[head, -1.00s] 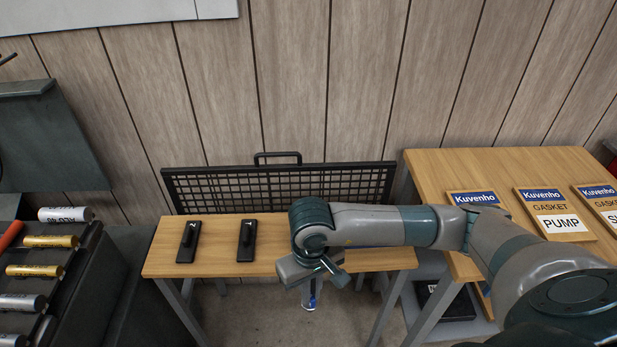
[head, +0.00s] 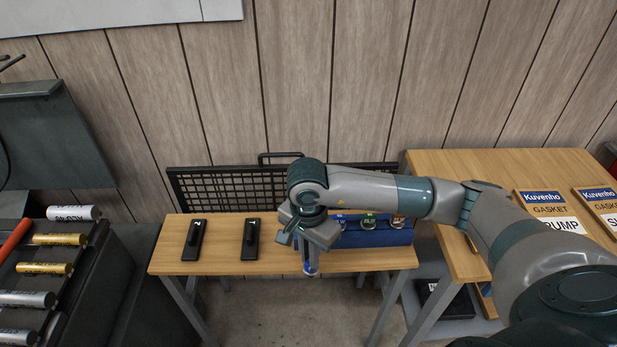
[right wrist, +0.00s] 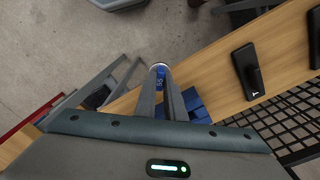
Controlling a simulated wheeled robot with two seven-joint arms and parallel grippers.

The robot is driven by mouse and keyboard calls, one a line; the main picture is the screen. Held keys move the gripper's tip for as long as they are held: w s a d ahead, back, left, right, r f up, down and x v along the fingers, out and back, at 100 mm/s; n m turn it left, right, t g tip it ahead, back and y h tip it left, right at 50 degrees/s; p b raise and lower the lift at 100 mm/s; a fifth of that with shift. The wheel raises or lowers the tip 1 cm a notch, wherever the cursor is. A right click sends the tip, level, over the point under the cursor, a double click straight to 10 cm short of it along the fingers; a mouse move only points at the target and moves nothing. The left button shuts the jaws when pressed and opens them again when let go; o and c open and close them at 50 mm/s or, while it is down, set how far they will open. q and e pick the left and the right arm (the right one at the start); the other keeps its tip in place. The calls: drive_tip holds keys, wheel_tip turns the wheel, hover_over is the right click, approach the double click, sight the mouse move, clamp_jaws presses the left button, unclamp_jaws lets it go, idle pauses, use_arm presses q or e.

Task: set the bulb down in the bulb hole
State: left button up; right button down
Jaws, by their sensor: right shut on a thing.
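My right gripper (head: 311,262) points down over the front edge of the narrow wooden bench. It is shut on the bulb (head: 309,270), a small piece with a blue label, which hangs in front of the bench edge. In the right wrist view the bulb (right wrist: 158,72) sits between the fingertips, its pale round end facing out. A blue block (head: 378,236) with several round metallic spots and coloured tags stands on the bench, right of the gripper. My forearm and hand hide its left part, and I cannot tell which spot is the bulb hole. My left gripper is out of view.
Two black handled pieces (head: 194,241) (head: 250,240) lie on the bench's left half. A black mesh panel (head: 225,187) stands behind. A rack of cylinders (head: 60,269) is at left. Boxed gaskets (head: 550,206) lie on the right table (head: 465,172).

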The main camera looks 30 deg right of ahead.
drive_tip(key=w+d+r+m+p, duration=0.2)
drive_tip(key=w+r+m, duration=0.3)
drive_tip(key=m, duration=0.9)
drive_tip(key=w+d+r+m+p, duration=0.2)
drive_tip(key=w+r+m, duration=0.4)
drive_tip(key=m, duration=0.8)
drive_tip(key=shift+d+r, duration=0.55)
drive_tip(key=shift+d, duration=0.15)
drive_tip(key=shift+s+f, duration=0.1)
drive_tip(key=shift+f, duration=0.1)
wheel_tip(320, 180, down, 10)
drive_tip(key=b, duration=0.5)
drive_tip(key=shift+b, duration=0.35)
drive_tip(key=c, duration=1.8)
unclamp_jaws()
